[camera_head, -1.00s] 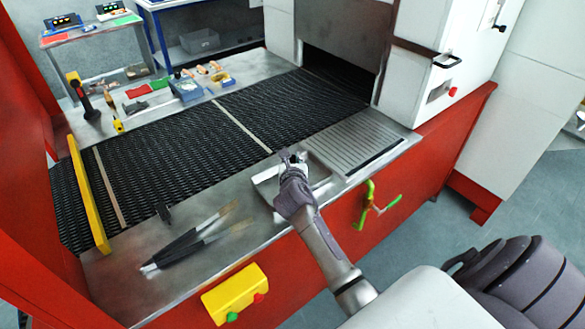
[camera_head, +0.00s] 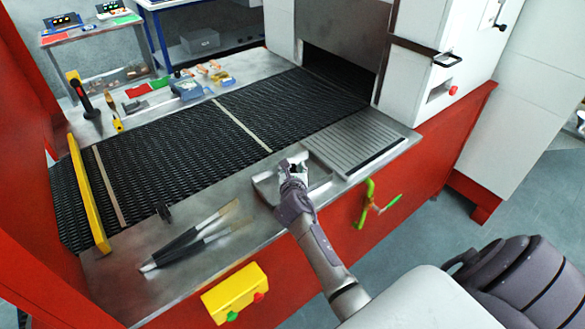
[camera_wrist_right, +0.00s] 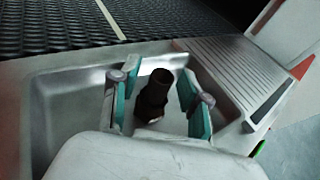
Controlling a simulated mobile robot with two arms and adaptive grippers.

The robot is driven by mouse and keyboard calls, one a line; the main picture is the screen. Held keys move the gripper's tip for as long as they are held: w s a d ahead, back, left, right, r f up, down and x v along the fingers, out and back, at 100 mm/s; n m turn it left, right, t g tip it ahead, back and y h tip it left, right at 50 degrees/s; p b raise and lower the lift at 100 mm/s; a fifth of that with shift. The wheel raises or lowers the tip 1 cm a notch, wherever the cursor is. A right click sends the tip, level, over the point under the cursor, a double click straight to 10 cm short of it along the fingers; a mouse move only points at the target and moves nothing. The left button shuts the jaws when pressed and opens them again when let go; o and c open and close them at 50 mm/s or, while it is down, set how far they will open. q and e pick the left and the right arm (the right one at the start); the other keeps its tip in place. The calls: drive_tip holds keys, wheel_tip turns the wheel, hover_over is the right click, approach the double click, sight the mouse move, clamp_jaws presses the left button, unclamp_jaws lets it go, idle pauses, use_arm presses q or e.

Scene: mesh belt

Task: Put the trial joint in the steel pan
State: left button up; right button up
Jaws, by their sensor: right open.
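The steel pan (camera_head: 263,188) is a shallow metal tray set at the front edge of the bench. It also fills much of the right wrist view (camera_wrist_right: 45,110). My right gripper (camera_head: 293,165) is over the pan with its fingers apart. In the right wrist view a dark, tube-like piece (camera_wrist_right: 153,95), apparently the trial joint, is inside the pan area between the open teal-padded fingers (camera_wrist_right: 155,100). My left gripper is not in view.
A ribbed steel plate (camera_head: 352,143) adjoins the pan on the right. The black mesh belt (camera_head: 190,150) runs behind. Two dark-handled brushes (camera_head: 190,240) and a small black piece (camera_head: 164,212) lie left on the ledge. A green handle (camera_head: 368,200) projects from the red front.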

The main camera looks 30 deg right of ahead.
drive_tip(key=shift+r, duration=0.2)
drive_tip(key=v, duration=1.2)
drive_tip(key=shift+b, duration=0.35)
